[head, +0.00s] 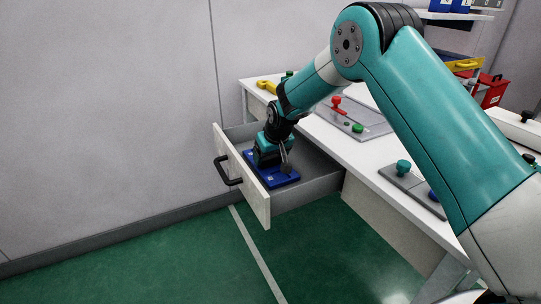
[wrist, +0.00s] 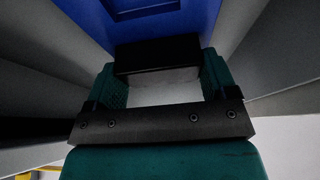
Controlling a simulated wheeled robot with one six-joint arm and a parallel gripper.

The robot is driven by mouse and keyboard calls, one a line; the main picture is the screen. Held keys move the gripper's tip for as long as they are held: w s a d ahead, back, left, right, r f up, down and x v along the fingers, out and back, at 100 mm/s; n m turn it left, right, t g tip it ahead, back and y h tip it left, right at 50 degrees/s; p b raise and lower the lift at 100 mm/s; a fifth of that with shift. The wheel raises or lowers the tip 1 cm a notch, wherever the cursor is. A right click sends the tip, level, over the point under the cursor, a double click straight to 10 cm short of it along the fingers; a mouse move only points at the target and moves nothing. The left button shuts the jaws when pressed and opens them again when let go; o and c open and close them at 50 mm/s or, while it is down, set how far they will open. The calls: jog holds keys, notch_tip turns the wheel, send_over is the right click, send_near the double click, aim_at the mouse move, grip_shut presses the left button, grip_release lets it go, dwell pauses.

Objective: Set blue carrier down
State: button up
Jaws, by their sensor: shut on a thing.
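The blue carrier (head: 284,178) is a flat blue plate inside the open drawer (head: 318,182) of the white table. In the wrist view the carrier (wrist: 200,14) fills the top middle. My gripper (head: 268,158) points down into the drawer and is shut on the carrier. In the wrist view its two teal fingers (wrist: 163,78) stand on either side of a black block, which looks like the carrier's grip. The carrier looks level and low in the drawer. I cannot tell whether its underside touches the drawer floor.
The drawer front (head: 243,175) with a black handle (head: 227,171) stands out from the table (head: 372,152). On the tabletop are a grey board (head: 352,125) with red and green knobs, a yellow tool (head: 266,86) and another plate (head: 410,183). A red bin (head: 493,92) is behind.

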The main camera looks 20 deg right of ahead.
jog(key=o, duration=1.2)
jog(key=shift+f, duration=0.1)
jog(key=shift+c, duration=0.2)
jog(key=s+a+r+n+g+y+p, duration=0.1)
jog(key=s+a+r, duration=0.1)
jog(key=s+r, duration=1.2)
jog(key=s+a+r+n+g+y, duration=0.1)
jog(key=s+r+n, duration=0.1)
jog(key=s, duration=1.2)
jog(key=s+a+r+n+g+y, duration=0.1)
jog(key=s+r, duration=0.3)
jog(key=s, duration=1)
jog(key=shift+s+a+r+n+g, duration=0.2)
jog(key=shift+s+r+n+g, duration=0.15)
jog(key=shift+g, duration=0.45)
